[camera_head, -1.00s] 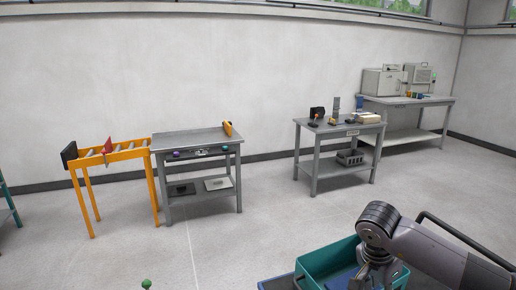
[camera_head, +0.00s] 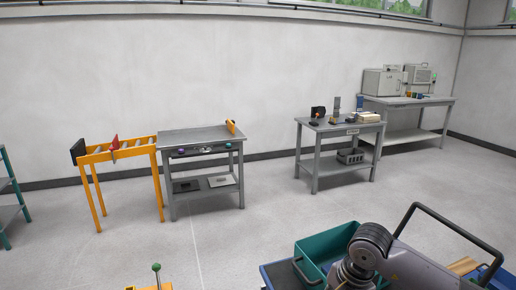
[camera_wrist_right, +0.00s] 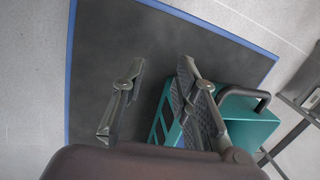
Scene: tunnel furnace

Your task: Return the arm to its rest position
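My right arm comes in from the lower right of the head view, with its dark round wrist joint (camera_head: 370,246) in front of the teal crate. In the right wrist view my right gripper (camera_wrist_right: 162,68) is open. The crate also shows in the head view (camera_head: 312,249). My left gripper is not in view.
The crate stands on a dark blue-edged platform (camera_wrist_right: 105,40) with a black handle rail (camera_head: 452,222). Behind are a grey table (camera_head: 195,136) beside a yellow roller stand (camera_head: 128,152), a second table (camera_head: 335,124) and a farther bench (camera_head: 410,100). Open floor lies between.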

